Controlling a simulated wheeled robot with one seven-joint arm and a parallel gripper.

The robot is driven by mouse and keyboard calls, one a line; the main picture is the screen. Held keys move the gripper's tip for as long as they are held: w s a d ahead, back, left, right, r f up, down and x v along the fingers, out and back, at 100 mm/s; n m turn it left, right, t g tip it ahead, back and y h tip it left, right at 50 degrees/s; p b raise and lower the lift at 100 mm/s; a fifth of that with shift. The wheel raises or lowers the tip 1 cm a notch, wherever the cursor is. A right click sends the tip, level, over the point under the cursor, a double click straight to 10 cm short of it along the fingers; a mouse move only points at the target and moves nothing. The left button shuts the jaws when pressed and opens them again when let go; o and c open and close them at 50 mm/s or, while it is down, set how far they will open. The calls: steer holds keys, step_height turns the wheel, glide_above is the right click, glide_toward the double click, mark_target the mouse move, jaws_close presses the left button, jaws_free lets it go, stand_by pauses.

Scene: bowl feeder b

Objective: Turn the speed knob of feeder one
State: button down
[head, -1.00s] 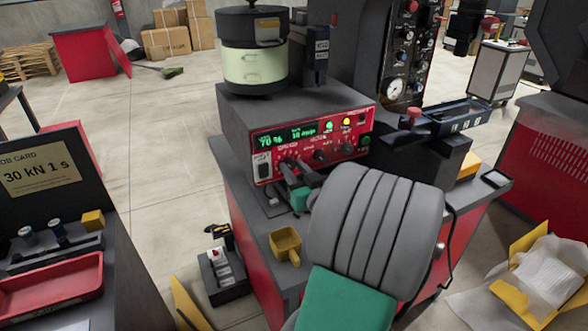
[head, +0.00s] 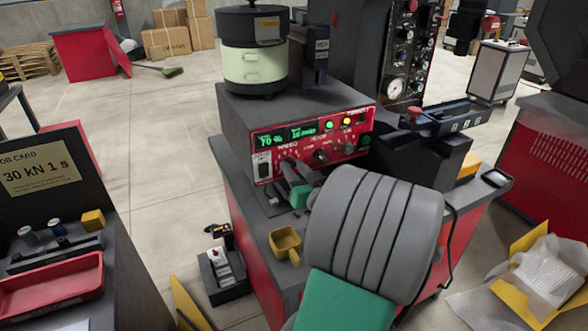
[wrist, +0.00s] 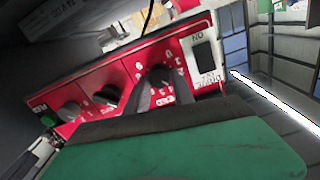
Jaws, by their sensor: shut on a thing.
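The red control panel (head: 312,146) is on the front of a dark feeder box, with a lit green display (head: 270,138) that appears to read 70 %. The speed knob (wrist: 158,75) is the dark knob closest to the rocker switch, seen in the wrist view between my fingers. My gripper (head: 287,168) reaches the panel's lower left and is shut on this knob, which the fingers hide in the head view. The gripper also shows in the wrist view (wrist: 160,90), its green body covering the foreground. The feeder bowl (head: 254,65) stands on top of the box.
Two more knobs (wrist: 107,95) (wrist: 69,111) sit along the panel beside the gripped one. The rocker switch (wrist: 204,53) is close on the other side. A yellow scoop-like cup (head: 286,243) stands on the bench below. A dark rail unit (head: 455,117) is to the right.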

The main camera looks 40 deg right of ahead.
steer(key=shift+m, duration=2.1)
steer(key=c, duration=1.1)
jaws_free()
steer(key=b+v, duration=0.1)
steer(key=v, duration=0.7)
